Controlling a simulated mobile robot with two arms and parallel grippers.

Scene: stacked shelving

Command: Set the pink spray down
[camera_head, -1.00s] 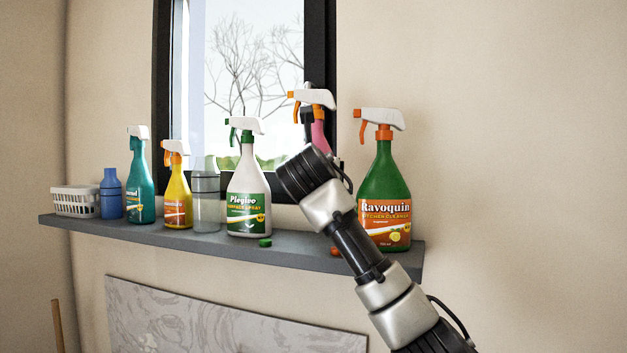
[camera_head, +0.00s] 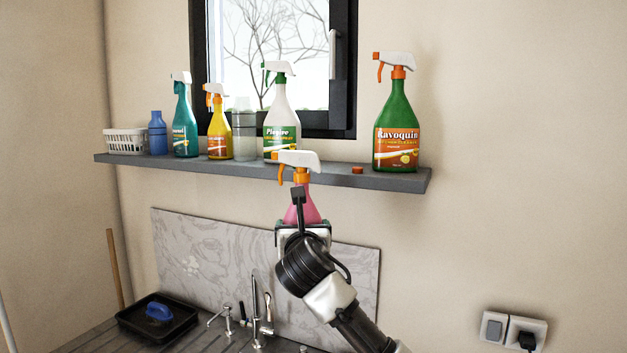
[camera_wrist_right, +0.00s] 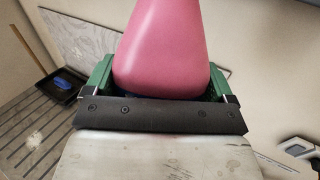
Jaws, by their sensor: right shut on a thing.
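The pink spray (camera_head: 302,208) is a pink bottle with a white and orange trigger head, upright in the middle of the head view. My right gripper (camera_head: 302,222) is shut on it and holds it in the air, in front of and below the shelf. In the right wrist view the pink bottle body (camera_wrist_right: 165,50) fills the space between the fingers of my right gripper (camera_wrist_right: 160,92). The bottle's lower part is hidden by the gripper and wrist. My left gripper is not in view.
The grey shelf (camera_head: 330,177) holds a white basket (camera_head: 126,141), several spray bottles and an orange cap (camera_head: 357,170). A gap lies between the white spray (camera_head: 281,125) and green spray (camera_head: 397,125). Below are a tap (camera_head: 256,310), a black tray (camera_head: 157,318) and a counter.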

